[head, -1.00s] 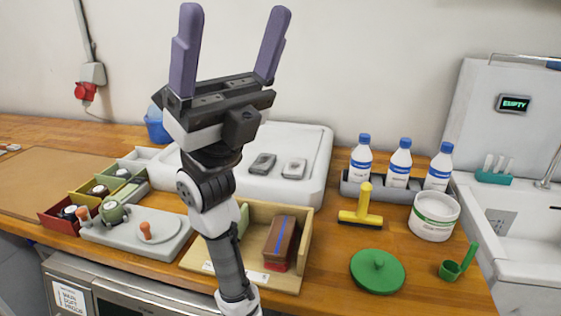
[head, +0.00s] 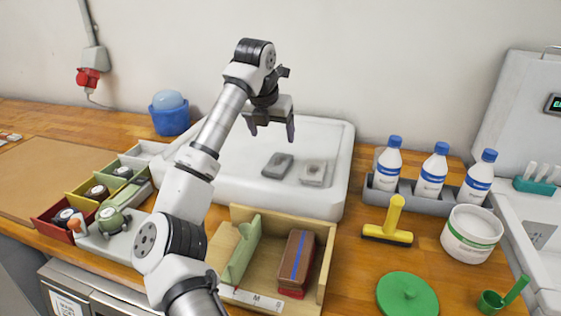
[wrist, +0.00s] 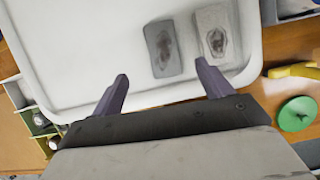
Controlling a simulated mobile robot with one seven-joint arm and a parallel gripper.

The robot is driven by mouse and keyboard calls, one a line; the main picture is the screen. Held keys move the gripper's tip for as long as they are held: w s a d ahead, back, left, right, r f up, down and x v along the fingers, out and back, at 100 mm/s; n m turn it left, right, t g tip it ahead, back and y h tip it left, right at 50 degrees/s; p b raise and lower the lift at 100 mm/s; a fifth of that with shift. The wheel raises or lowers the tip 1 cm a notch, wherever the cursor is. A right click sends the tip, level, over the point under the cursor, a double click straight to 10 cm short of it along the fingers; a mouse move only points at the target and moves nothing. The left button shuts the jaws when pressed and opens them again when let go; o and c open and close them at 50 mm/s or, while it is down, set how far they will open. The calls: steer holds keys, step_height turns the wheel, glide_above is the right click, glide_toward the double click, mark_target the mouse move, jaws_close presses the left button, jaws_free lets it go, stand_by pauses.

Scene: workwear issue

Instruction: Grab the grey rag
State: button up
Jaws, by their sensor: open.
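Two flat, stained rag-like pieces lie side by side on the white tray (head: 225,165). The left one, a darker grey rag (head: 277,165), also shows in the wrist view (wrist: 163,48). The right one is a paler grey-beige piece (head: 313,172), also in the wrist view (wrist: 214,33). My gripper (head: 270,126) is open and empty above the tray, with its fingers pointing down. In the wrist view the fingertips (wrist: 162,73) are spread wide, with the darker rag beyond the gap between them and the paler one beyond the right finger.
A wooden box (head: 325,262) with a brown block (head: 297,258) stands in front of the tray. Bottles (head: 388,163) in a grey rack, a yellow squeegee (head: 392,222) and a white tub (head: 470,235) stand right. A blue bucket (head: 169,119) stands behind left. The tray around the rags is clear.

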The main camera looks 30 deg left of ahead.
steer(key=p, duration=0.1)
glide_above(278, 161)
steer(key=s, duration=0.2)
step_height(278, 161, down, 5)
steer(key=shift+d, duration=0.15)
steer(key=shift+s+d+p+x, duration=0.15)
steer(key=shift+p+x, duration=0.45)
steer(key=shift+x, duration=0.7)
steer(key=shift+s+d+p+x, duration=0.15)
steer(key=shift+p+x, duration=0.45)
steer(key=shift+x, duration=0.7)
steer(key=shift+a+f, duration=0.1)
steer(key=shift+f, duration=0.05)
steer(key=c, duration=1.1)
